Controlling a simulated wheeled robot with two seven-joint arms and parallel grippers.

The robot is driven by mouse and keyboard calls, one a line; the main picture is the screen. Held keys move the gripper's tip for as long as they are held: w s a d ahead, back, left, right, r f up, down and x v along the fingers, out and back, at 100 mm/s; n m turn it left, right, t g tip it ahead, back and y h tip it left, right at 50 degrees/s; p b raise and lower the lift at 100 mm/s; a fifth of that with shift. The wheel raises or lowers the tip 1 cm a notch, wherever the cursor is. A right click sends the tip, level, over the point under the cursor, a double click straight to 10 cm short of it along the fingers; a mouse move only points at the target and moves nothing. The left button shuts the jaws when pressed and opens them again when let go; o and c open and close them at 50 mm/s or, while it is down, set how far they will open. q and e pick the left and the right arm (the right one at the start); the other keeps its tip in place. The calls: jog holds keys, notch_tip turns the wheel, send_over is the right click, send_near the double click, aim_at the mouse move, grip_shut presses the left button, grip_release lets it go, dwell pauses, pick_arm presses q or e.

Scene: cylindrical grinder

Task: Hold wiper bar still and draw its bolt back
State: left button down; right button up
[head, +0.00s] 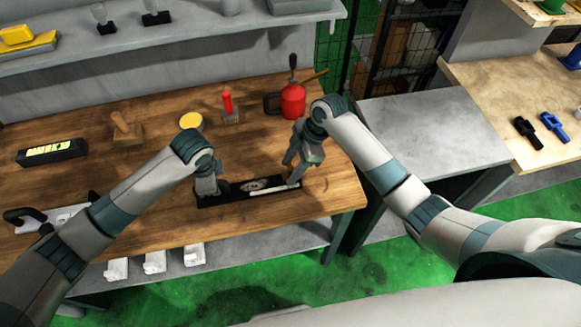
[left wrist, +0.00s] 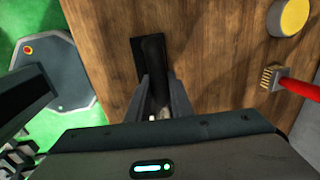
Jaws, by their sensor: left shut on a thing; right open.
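The dark wiper bar (head: 236,195) lies near the front edge of the wooden table, with a pale oval patch on it. A pale slim rod, which looks like its bolt (head: 268,190), lies along its right half. My left gripper (head: 207,193) is shut on the left end of the bar. In the left wrist view the black bar (left wrist: 151,55) runs up from between the fingers of my left gripper (left wrist: 156,84). My right gripper (head: 291,178) is open at the right end of the rod; I cannot tell whether it touches.
On the table (head: 75,190) stand a red oil can (head: 293,101), a red-handled brush (head: 228,106), a yellow-topped tin (head: 190,122), a wooden-handled tool (head: 126,128) and a black box (head: 52,151). A grey cabinet (head: 430,125) stands to the right.

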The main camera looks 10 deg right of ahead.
jog(key=shift+a+f, duration=0.1)
jog(key=shift+f, duration=0.15)
grip_shut()
jog(key=shift+a, duration=2.8)
pick_arm(q)
jog(key=shift+d, duration=0.1)
pick_arm(e)
grip_release()
jog(key=shift+d, duration=0.1)
jog(key=shift+r, duration=0.1)
